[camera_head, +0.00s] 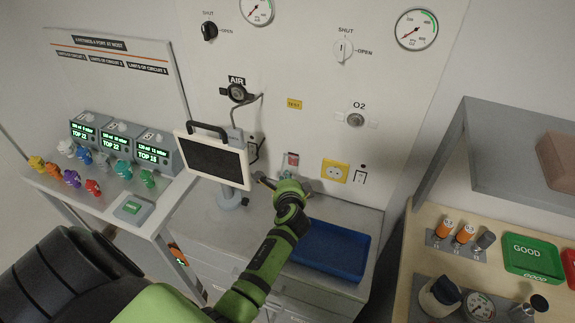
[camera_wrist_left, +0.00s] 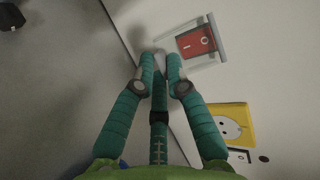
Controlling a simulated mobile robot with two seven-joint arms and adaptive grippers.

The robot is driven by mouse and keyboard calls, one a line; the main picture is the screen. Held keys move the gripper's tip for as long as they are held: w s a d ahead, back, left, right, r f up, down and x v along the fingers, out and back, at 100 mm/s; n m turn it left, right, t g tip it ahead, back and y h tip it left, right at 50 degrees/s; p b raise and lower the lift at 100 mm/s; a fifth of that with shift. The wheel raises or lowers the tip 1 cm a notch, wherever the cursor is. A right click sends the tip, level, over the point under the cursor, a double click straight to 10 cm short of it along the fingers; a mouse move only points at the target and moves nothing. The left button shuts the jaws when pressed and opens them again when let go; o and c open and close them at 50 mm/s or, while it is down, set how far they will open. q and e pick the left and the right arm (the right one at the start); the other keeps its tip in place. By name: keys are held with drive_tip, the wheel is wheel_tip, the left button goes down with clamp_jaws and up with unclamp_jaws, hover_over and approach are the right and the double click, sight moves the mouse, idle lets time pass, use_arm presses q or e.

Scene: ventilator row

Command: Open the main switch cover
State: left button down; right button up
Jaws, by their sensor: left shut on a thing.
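The main switch (camera_wrist_left: 196,41) is a red block on the white wall panel, with a pale, see-through cover (camera_wrist_left: 226,34) around it in the left wrist view. In the head view the red switch (camera_head: 292,159) shows just above my left gripper (camera_head: 286,179). In the left wrist view my left gripper (camera_wrist_left: 160,62) has its fingertips together at the cover's near edge, shut on it. The grip itself is small and partly hidden by the fingers. I cannot tell how far the cover is tilted. My right gripper is not in view.
A yellow socket (camera_head: 335,171) is right of the switch. A tablet screen (camera_head: 212,158) stands to the left. A blue tray (camera_head: 331,252) lies on the grey cabinet top below. A side table (camera_head: 404,290) with bottles and a grey shelf (camera_head: 510,150) are at the right.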

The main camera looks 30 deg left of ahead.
sight(286, 162)
use_arm(q)
drive_tip(key=shift+r+m+g+h+p, duration=0.3)
drive_tip(key=shift+r+m+g+h, duration=0.25)
drive_tip(key=shift+r+g, duration=1)
drive_tip(key=shift+r+m+g+h+p, duration=0.35)
drive_tip(key=shift+r+g+h, duration=0.45)
drive_tip(key=shift+g, duration=1.4)
drive_tip(key=shift+r+m+g+h+p, duration=0.25)
drive_tip(key=shift+r+m+g+h, duration=0.25)
drive_tip(key=shift+r+g, duration=1.1)
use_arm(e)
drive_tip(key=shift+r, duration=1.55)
use_arm(q)
drive_tip(key=shift+f+g, duration=0.25)
drive_tip(key=shift+g, duration=0.1)
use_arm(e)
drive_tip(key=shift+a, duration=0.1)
use_arm(q)
drive_tip(key=c, duration=1.2)
unclamp_jaws()
drive_tip(key=shift+c, duration=0.2)
drive_tip(key=v, duration=0.7)
drive_tip(key=shift+r, duration=0.25)
